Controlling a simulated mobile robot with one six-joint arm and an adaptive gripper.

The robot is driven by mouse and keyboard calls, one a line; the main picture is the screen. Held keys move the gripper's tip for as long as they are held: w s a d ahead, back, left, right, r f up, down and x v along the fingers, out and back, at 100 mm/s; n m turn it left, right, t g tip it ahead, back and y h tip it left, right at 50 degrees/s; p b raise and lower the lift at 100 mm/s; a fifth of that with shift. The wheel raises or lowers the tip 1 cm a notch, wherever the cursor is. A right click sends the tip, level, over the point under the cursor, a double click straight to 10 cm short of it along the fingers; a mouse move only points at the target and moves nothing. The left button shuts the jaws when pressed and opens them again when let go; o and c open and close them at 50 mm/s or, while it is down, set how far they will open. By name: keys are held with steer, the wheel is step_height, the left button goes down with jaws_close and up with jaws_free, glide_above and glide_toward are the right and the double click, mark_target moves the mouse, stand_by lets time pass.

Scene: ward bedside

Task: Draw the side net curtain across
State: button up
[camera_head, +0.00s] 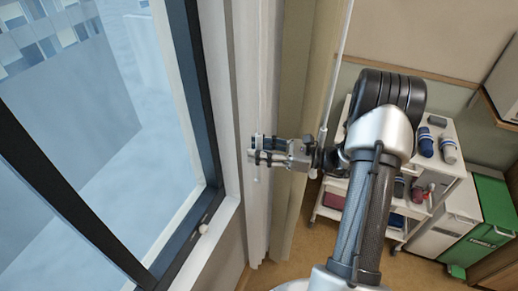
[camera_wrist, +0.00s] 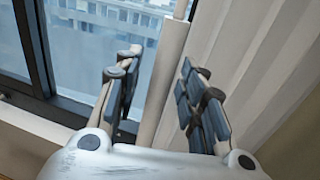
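The white net curtain (camera_head: 256,70) hangs gathered in narrow vertical folds beside the window, at the centre of the head view. Its pale folds fill the right of the wrist view (camera_wrist: 245,50). My gripper (camera_head: 252,150) points left across the front of the curtain. In the wrist view its two fingers (camera_wrist: 156,75) stand apart, and a pale upright strip shows between them. I cannot tell whether that strip is window frame or curtain edge, or whether the fingers touch it.
The dark-framed window (camera_head: 200,120) is on the left, above a pale sill (camera_head: 200,245). A beige curtain (camera_head: 312,60) hangs right of the net, with a thin pale rod (camera_head: 338,55) beside it. A trolley (camera_head: 452,160) and a green-fronted bin (camera_head: 488,215) stand at right.

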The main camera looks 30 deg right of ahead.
steer(key=shift+c, duration=0.6)
jaws_close()
